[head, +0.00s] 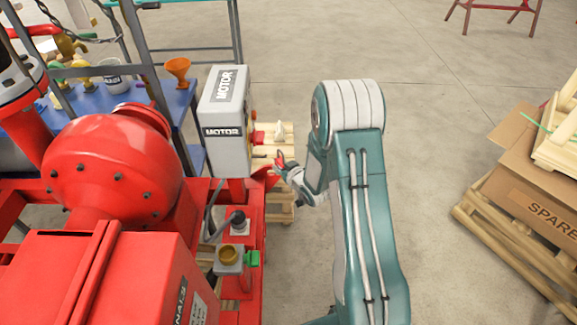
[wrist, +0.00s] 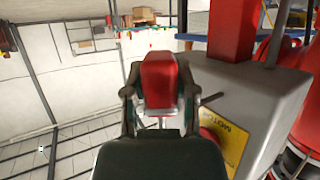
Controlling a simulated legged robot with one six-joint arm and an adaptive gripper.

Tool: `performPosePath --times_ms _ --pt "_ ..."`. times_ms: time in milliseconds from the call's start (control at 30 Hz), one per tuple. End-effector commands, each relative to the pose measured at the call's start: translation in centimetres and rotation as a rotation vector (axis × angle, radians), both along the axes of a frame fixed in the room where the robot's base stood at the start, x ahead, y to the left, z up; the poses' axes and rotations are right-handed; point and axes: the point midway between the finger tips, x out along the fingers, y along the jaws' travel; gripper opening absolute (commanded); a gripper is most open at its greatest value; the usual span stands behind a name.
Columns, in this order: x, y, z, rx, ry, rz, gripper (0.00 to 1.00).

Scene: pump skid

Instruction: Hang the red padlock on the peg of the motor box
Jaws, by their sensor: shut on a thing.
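The red padlock (wrist: 160,78) is between the two fingers of my gripper (wrist: 160,100) in the wrist view, its red body facing the camera. Its shackle is mostly hidden. My gripper (head: 281,165) is shut on it, close beside the right face of the grey motor box (head: 226,125). The box also shows in the wrist view (wrist: 270,95), right of the padlock. A short grey peg (wrist: 211,99) sticks out just right of the fingers. I cannot tell whether the shackle touches the peg.
A red knob (wrist: 212,136) and a yellow label (wrist: 236,148) are on the box face near my gripper. Red pump machinery (head: 115,160) stands left. A cardboard box (head: 545,165) on a pallet stands right. The floor between is clear.

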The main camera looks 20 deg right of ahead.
Motion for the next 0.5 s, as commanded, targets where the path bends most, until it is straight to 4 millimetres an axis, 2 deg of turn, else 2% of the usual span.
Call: performPosePath --times_ms 500 --pt "0.9 2.4 -0.2 0.001 -0.002 0.000 0.00"
